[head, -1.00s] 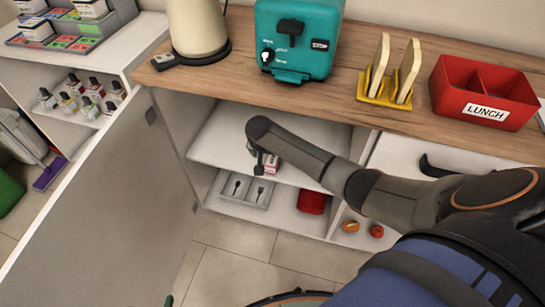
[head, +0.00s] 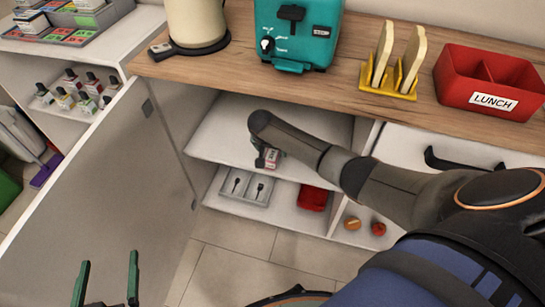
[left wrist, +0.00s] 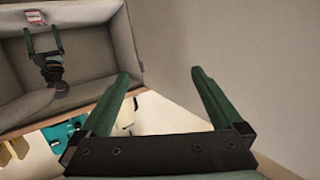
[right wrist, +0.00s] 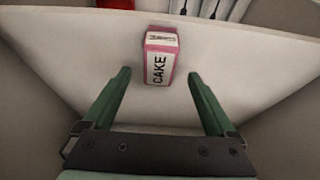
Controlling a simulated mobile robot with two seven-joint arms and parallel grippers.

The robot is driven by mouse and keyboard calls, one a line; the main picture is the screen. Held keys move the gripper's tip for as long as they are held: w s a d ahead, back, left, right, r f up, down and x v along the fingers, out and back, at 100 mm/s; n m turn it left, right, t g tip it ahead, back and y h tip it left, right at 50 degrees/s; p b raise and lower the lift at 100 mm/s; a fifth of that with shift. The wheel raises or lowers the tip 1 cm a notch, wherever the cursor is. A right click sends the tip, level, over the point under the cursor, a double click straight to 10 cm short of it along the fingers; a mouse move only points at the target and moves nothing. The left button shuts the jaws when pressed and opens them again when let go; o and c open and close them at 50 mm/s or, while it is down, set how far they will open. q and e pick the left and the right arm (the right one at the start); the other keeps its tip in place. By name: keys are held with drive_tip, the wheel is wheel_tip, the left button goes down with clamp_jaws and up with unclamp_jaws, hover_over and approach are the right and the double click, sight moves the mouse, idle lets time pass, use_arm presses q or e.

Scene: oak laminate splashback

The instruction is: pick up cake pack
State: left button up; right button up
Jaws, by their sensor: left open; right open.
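The cake pack (right wrist: 160,58) is a small pink and white box marked CAKE. It stands on the upper shelf (right wrist: 240,60) inside the open cabinet. In the head view the cake pack (head: 271,158) is partly hidden by my right arm. My right gripper (right wrist: 158,80) is open, its fingers on either side of the pack's line but short of it, with nothing between them. My left gripper (head: 107,268) is open and empty in front of the cabinet door. The left wrist view also shows the pack (left wrist: 36,17) just beyond my right gripper (left wrist: 41,32).
The open cabinet door (head: 95,200) stands to the left. A cutlery tray (head: 247,188) and a red container (head: 313,198) sit on the lower shelf. A teal toaster (head: 296,35), toast rack (head: 392,78) and red lunch box (head: 490,85) stand on the counter.

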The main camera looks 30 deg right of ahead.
sight(272, 153)
drive_tip(key=b+x, duration=0.2)
drive_tip(key=x, duration=0.1)
drive_tip(key=shift+f, duration=0.25)
use_arm(q)
wheel_tip(272, 153, up, 13)
drive_tip(key=m+t+h, duration=0.2)
drive_tip(key=t, duration=0.3)
drive_tip(key=shift+w+d+f+m+h, duration=0.2)
drive_tip(key=shift+d+m+h, duration=0.1)
drive_tip(key=shift+d+h, duration=0.1)
use_arm(e)
clamp_jaws()
